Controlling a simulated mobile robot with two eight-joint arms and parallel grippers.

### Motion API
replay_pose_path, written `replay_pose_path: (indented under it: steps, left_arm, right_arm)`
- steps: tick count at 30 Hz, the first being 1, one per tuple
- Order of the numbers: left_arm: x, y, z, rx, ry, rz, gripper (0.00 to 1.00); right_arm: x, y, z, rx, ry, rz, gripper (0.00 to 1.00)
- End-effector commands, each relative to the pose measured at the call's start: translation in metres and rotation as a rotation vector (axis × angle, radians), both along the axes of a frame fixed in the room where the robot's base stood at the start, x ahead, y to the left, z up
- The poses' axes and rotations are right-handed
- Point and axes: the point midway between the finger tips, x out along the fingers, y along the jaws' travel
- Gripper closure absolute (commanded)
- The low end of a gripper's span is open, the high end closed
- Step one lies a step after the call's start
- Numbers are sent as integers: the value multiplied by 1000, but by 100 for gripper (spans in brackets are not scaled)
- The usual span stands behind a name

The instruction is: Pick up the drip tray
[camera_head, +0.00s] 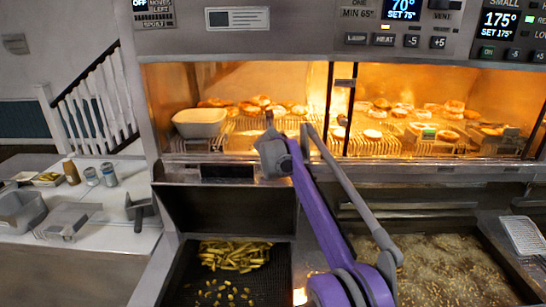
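No piece in the head view can be picked out with certainty as the drip tray. A dark metal recess (225,208) lies below the warming shelf, above a black fry basin (270,285) holding cut fries. A purple and grey arm, which I take as my right, rises from the bottom centre. Its grey gripper (270,122) is in front of the shelf's lower edge, left of the middle divider. Its fingers are small and seen edge-on, so I cannot tell whether they are open or shut. No held object shows. My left gripper is not in view.
The lit warming shelf holds a pale tub (200,123) and several breaded pieces on wire racks. A bubbling fryer vat (455,270) is at lower right, with a perforated metal piece (524,236) on its edge. The left counter holds a metal container (20,210), bottle (71,172) and shakers.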

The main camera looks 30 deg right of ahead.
Motion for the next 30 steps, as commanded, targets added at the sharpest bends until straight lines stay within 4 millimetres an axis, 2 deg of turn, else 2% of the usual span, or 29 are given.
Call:
replay_pose_path:
  steps: [25,30]
  left_arm:
    - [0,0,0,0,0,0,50]
    - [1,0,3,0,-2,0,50]
  right_arm:
    - [0,0,1,0,-1,1,100]
    - [0,0,13,0,-1,1,100]
